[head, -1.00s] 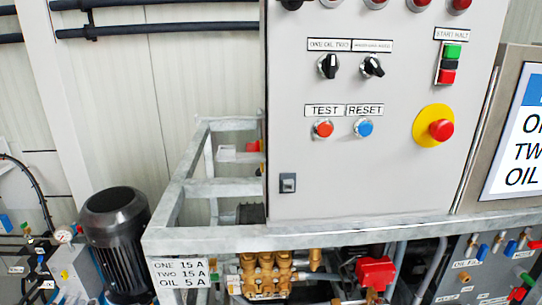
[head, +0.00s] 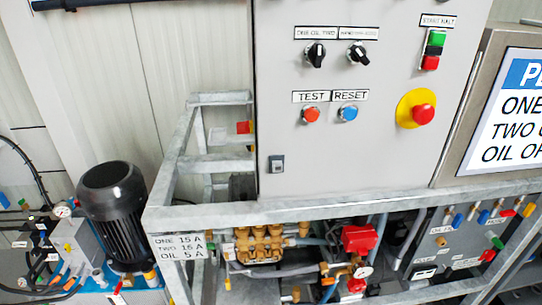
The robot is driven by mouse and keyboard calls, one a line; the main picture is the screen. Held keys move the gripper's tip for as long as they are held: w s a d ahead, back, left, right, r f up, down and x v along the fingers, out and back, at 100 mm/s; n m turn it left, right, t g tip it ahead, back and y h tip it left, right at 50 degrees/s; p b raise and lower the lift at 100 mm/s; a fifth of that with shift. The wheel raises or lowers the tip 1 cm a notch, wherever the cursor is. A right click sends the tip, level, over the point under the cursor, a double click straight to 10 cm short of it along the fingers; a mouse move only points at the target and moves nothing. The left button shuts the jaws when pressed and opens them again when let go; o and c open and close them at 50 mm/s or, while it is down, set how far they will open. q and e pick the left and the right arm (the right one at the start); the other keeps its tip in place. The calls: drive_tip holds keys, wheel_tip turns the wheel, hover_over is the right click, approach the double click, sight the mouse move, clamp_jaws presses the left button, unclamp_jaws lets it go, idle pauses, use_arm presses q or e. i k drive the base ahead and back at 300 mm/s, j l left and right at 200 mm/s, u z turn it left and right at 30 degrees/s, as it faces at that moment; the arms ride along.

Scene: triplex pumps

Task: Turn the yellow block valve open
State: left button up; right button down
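A small yellow handle (head: 529,210) shows at the right edge of the head view, at the end of a row of coloured valve handles on a grey valve block (head: 425,254). Next to it are an orange-red handle (head: 507,213) and two blue handles (head: 483,216). Another small yellow part (head: 68,247) shows on the grey block at far left. I cannot tell which of these is the named valve, nor how far either is turned. Neither of my grippers is in view.
A grey control cabinet (head: 330,165) with switches and a yellow-ringed red stop button (head: 423,114) stands above a galvanised frame (head: 320,208). Brass pump parts (head: 258,243) and a red box (head: 359,238) sit beneath. A black motor (head: 113,205) stands left. A sign (head: 515,115) hangs right.

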sight(67, 247)
drive_tip(key=u, duration=1.5)
